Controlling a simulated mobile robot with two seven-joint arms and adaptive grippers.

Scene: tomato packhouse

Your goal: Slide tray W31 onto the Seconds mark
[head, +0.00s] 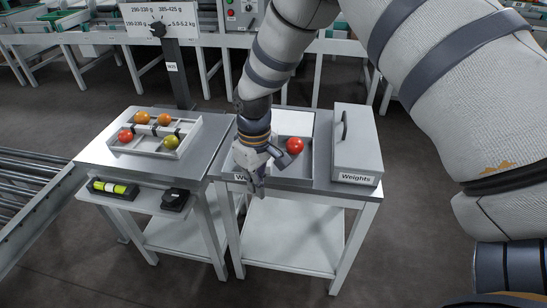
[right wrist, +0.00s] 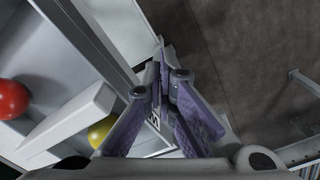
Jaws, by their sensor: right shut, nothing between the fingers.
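A pale tray (head: 307,165) stands on the right-hand table with a red tomato (head: 295,146) in it. A label on its front starts with "W"; my gripper hides the rest, so I cannot confirm W31. My right gripper (head: 257,188) is shut and empty, pointing down at the tray's front left. The right wrist view shows its closed fingers (right wrist: 163,75) beside the tray's wall (right wrist: 92,58), with the red tomato (right wrist: 12,99) and a yellow one (right wrist: 101,131) at left. Whether the fingers touch the tray is unclear. No Seconds mark is readable. My left gripper is not in view.
A grey Weights box (head: 357,143) stands right of the tray. On the left table, a divided tray (head: 187,146) holds several tomatoes. A shelf (head: 150,199) in front carries a yellow-green level (head: 110,187) and a dark device (head: 174,199). A roller conveyor (head: 25,190) is at far left.

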